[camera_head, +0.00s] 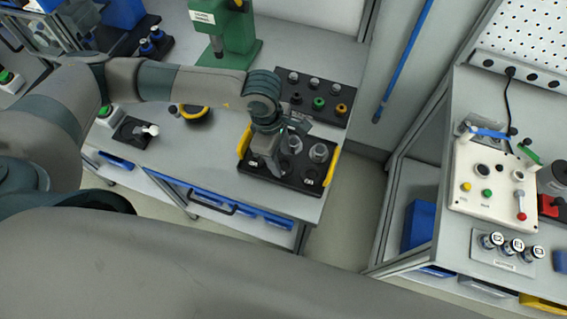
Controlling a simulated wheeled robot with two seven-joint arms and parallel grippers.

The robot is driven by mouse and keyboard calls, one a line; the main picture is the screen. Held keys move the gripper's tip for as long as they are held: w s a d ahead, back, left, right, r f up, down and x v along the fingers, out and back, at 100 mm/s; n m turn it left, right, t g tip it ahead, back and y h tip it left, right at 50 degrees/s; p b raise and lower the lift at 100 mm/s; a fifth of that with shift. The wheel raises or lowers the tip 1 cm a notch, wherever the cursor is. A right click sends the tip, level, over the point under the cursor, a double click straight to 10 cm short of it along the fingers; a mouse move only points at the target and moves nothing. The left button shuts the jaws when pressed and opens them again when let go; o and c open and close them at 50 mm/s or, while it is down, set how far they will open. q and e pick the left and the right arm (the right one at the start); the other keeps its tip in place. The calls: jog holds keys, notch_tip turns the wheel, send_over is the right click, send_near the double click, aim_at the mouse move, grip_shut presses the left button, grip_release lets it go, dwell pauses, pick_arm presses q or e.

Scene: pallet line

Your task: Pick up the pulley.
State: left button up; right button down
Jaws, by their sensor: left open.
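My left gripper (270,160) points down over the left part of a black tray (280,181) with yellow handles. Its jaws are open, and the gripper hides part of the tray. Silvery round metal parts stand in the tray. One (319,152) is at the right, and another (294,144) is at the back, close beside the gripper. I cannot tell for sure which part is the pulley, or whether a part stands between the fingers. My right gripper is not in view.
Behind the tray lies a black panel (325,112) with metal, green and yellow knobs. A green press (232,35) stands further back. A white control box (492,190) is on the right bench. A floor gap separates the benches.

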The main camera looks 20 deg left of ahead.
aim_at(283, 166)
pick_arm(q)
jog(key=shift+d+f+p, duration=0.15)
jog(key=shift+f+p, duration=0.15)
jog(key=shift+f, duration=0.45)
jog(key=shift+d+f+p, duration=0.15)
jog(key=shift+f+p, duration=0.1)
jog(key=shift+f, duration=0.5)
jog(key=c, duration=0.8)
